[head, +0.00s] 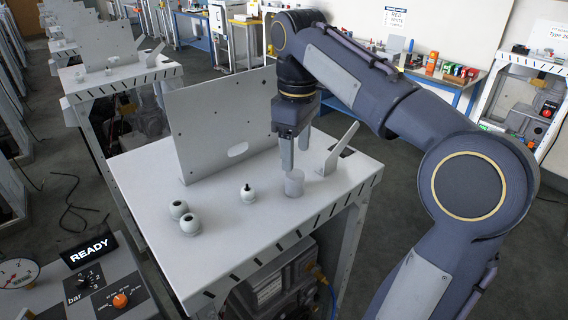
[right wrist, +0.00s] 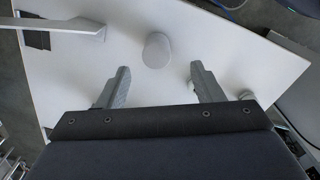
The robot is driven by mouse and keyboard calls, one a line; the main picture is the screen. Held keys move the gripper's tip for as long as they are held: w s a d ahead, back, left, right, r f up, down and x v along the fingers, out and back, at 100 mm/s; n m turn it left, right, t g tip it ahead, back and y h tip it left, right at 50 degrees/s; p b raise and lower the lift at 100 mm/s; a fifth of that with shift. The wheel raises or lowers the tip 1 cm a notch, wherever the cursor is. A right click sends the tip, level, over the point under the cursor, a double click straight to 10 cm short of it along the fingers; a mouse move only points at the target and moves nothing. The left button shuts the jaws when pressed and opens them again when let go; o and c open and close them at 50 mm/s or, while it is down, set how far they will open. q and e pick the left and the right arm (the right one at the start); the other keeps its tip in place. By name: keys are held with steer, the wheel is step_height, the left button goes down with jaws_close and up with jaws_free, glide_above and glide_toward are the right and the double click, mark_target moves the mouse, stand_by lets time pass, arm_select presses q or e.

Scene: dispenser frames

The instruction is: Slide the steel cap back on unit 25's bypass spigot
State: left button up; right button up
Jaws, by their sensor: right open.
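A plain light-grey cylinder (head: 294,183) stands upright on the white bench top (head: 220,250); I take it for the steel cap, but no label confirms this. A small pale ball with a dark stem (head: 248,193) sits left of it, possibly the spigot. My right gripper (head: 295,155) points down just behind and above the cylinder, open and empty. In the right wrist view the cylinder (right wrist: 157,50) lies ahead of the fingertips (right wrist: 160,70), roughly centred between them and apart from both. No number 25 is readable. My left gripper is not in view.
Two pale balls with dark holes (head: 190,224) sit at the bench's left. A tall grey panel (head: 222,125) stands along the back. A slanted bracket (head: 338,148) rises right of the gripper. A READY console (head: 95,285) is at lower left. The bench front is clear.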

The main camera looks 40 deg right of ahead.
mark_target(296, 174)
steer(key=f, duration=0.7)
steer(key=shift+w+d+f, duration=0.1)
steer(key=shift+d+f, duration=0.1)
steer(key=shift+f, duration=0.05)
steer(key=c, duration=1)
steer(key=shift+c, duration=0.2)
steer(key=shift+r, duration=0.15)
